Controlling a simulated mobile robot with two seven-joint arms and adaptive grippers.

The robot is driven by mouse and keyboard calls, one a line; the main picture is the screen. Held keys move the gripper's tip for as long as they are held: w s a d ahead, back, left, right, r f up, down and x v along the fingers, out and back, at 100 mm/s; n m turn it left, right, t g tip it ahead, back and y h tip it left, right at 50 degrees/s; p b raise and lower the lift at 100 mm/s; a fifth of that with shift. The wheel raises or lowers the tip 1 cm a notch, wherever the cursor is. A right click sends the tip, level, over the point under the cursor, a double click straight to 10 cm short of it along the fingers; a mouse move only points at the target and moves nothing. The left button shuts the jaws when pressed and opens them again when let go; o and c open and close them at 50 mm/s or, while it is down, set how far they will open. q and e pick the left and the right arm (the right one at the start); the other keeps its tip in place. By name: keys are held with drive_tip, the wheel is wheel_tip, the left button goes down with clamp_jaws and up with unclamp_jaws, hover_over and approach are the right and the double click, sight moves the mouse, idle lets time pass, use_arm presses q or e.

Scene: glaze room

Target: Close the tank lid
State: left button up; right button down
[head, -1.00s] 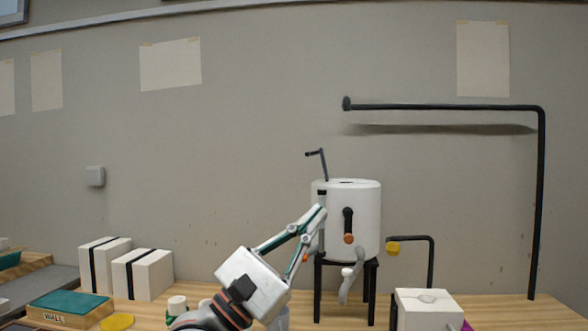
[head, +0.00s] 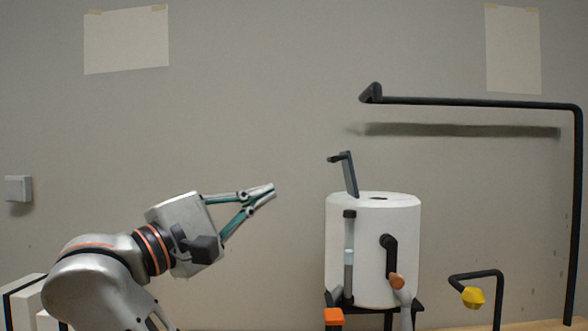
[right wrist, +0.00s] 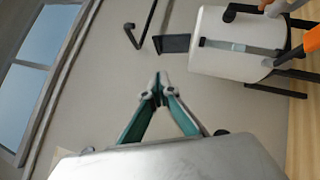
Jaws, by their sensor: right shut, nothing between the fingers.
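The white tank (head: 372,270) is an upright cylinder on a dark stand, right of centre in the head view. Its dark grey lid (head: 349,178) stands raised and nearly upright at the left of the tank's top, with a short handle at its upper end. In the right wrist view the lid (right wrist: 172,43) shows as a dark plate sticking out from the tank (right wrist: 218,25). My right gripper (head: 272,192) is shut and empty, in the air left of the lid and apart from it. Its fingertips (right wrist: 160,78) also show in the right wrist view. My left gripper is out of view.
A sight tube and a black tap with an orange-brown end are on the tank's front. A tall black pipe (head: 470,103) arches behind and above. A smaller bent pipe with a yellow end (head: 473,297) stands at right. The space left of the lid is open.

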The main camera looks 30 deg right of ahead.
approach(329, 161)
drive_tip(key=w+d, duration=0.2)
drive_tip(key=w, duration=0.1)
drive_tip(key=shift+s+d+r+p, duration=0.3)
drive_tip(key=shift+s+d, duration=0.05)
drive_tip(key=shift+d, duration=0.25)
drive_tip(key=shift+s+d+r+p, duration=0.25)
drive_tip(key=shift+s+d+r, duration=0.1)
drive_tip(key=shift+d, duration=0.2)
drive_tip(key=shift+s+d+r, duration=0.15)
drive_tip(key=shift+s+d, duration=0.05)
drive_tip(key=shift+d, duration=0.2)
drive_tip(key=shift+d, duration=0.1)
drive_tip(key=shift+r, duration=0.1)
